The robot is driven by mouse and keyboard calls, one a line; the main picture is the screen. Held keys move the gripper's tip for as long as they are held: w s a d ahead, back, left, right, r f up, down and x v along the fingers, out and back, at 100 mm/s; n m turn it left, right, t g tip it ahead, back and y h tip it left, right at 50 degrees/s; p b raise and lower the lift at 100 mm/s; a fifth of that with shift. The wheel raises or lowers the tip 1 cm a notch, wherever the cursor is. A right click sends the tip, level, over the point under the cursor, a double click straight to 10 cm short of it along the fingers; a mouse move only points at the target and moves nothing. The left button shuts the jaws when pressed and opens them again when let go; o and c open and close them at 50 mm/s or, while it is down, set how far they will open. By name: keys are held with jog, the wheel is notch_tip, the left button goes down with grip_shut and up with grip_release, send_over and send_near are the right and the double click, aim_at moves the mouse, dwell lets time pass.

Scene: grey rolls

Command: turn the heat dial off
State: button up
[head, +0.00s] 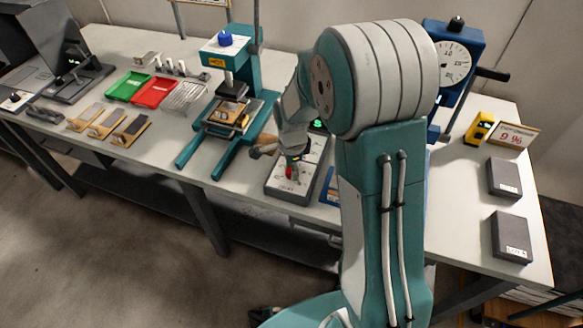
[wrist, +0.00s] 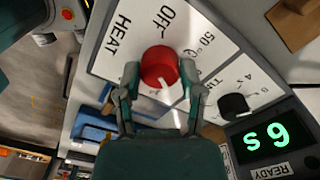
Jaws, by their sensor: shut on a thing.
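The heat dial is a red round knob (wrist: 158,66) on a white panel marked HEAT, with OFF and 50 °C printed around it in the wrist view. A small white mark shows on the dial's lower edge, on the side away from the OFF print. My gripper (wrist: 160,72) has one finger on each side of the dial and is shut on it. In the head view the red dial (head: 291,173) sits on a grey control box (head: 283,190), with my gripper (head: 294,158) just above it, partly hiding it.
A smaller black dial (wrist: 234,106) and a green display (wrist: 265,144) sit beside the red dial. A teal press (head: 228,110) stands left of the box, and a blue gauge stand (head: 458,60) stands behind my arm. Dark boxes (head: 511,237) lie at right.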

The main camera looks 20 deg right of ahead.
jog(key=n, duration=0.5)
jog(key=shift+n, duration=0.3)
jog(key=n, duration=0.9)
jog(key=shift+w, duration=0.1)
jog(key=n, duration=0.4)
jog(key=shift+n, duration=0.3)
jog(key=n, duration=1.1)
jog(key=shift+w, duration=0.1)
